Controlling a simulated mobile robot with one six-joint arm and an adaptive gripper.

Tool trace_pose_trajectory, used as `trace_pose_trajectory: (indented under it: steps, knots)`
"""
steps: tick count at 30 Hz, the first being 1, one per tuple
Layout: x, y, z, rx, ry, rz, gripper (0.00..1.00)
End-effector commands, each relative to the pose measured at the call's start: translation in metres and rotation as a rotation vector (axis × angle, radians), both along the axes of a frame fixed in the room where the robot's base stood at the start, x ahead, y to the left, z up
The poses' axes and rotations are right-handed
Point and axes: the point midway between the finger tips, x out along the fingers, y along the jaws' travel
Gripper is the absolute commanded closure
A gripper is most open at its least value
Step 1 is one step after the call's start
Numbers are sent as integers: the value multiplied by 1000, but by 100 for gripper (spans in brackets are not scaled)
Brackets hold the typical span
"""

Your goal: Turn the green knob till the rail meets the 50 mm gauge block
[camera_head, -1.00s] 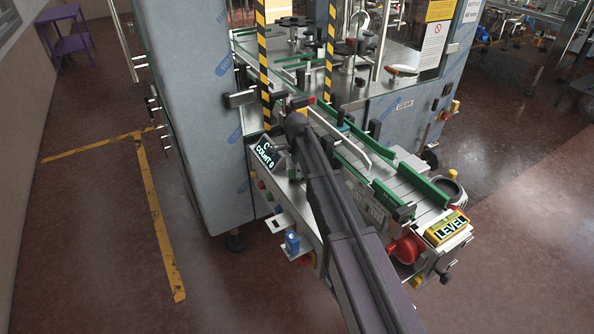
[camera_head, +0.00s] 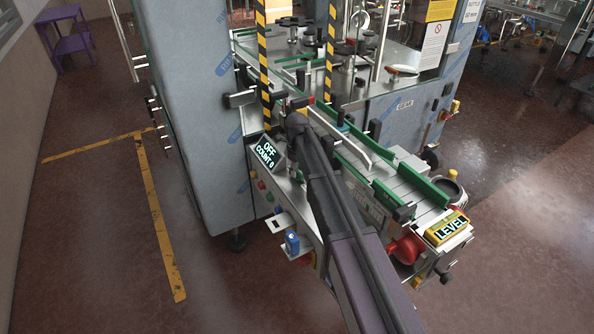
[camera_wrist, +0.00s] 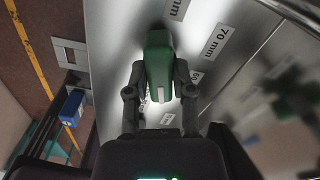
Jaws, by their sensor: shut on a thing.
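The green knob (camera_wrist: 158,52) is in the middle of the wrist view, standing out from a bare metal plate. My gripper (camera_wrist: 159,75) has its two dark fingers on either side of the knob, closed on it. In the head view my own arm covers the gripper and the knob. Green guide rails (camera_head: 427,192) run along the conveyor at the right. I cannot pick out the 50 mm gauge block or see any contact between it and a rail. A "70 mm" label (camera_wrist: 216,42) is on the metal to the right of the knob; other labels are partly covered.
A display (camera_head: 267,152) reads "OFF" and "COUNT 0". A blue block (camera_head: 292,243) sits on a small bracket on the machine's front; it also shows in the wrist view (camera_wrist: 72,107). A red round part (camera_head: 405,249) is below the "LEVEL" box (camera_head: 449,228).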

Motion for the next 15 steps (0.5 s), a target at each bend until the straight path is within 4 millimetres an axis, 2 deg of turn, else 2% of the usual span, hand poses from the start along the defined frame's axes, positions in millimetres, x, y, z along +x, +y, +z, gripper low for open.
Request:
trace_pose_trajectory:
  steps: [6,15]
  knots:
    - [-2,-1,0,0,3,-113,100]
    - [-2,0,0,0,3,-165,100]
